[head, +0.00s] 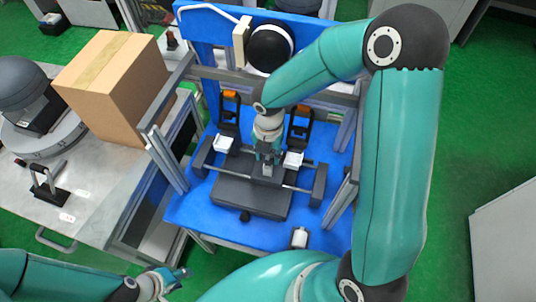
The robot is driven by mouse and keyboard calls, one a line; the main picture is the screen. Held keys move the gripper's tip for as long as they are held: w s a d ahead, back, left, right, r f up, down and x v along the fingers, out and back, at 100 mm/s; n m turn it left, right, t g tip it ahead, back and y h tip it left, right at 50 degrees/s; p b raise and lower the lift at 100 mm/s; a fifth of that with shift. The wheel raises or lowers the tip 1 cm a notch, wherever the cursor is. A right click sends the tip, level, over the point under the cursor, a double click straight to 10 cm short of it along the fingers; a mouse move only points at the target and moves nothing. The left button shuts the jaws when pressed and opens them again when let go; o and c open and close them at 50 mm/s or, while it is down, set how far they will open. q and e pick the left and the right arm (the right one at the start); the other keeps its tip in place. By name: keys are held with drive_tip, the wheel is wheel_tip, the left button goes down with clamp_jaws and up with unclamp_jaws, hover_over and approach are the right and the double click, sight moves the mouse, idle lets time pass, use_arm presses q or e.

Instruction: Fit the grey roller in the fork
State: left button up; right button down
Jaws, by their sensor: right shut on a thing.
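My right gripper (267,158) reaches down over the middle of the dark fixture (250,196) on the blue table. It is shut on a small grey thing (267,171), which looks like the grey roller and is mostly hidden by the fingers. The fork appears to be at this spot on the fixture, but the gripper covers it. I cannot tell whether the roller is seated in it. My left gripper (180,273) is low at the left, away from the fixture, and too small to tell open from shut.
Two black clamps with orange tops (230,97) and white blocks stand behind the fixture. A small pale cylinder (299,238) is on the blue table (195,210) near its front edge. A cardboard box (110,85) is on the left bench. Metal posts flank the table.

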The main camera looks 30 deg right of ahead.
drive_tip(key=shift+f+b, duration=1.4)
drive_tip(key=shift+f, duration=0.75)
drive_tip(key=c, duration=0.6)
unclamp_jaws()
drive_tip(key=shift+r, duration=3.75)
drive_tip(key=shift+w, duration=0.1)
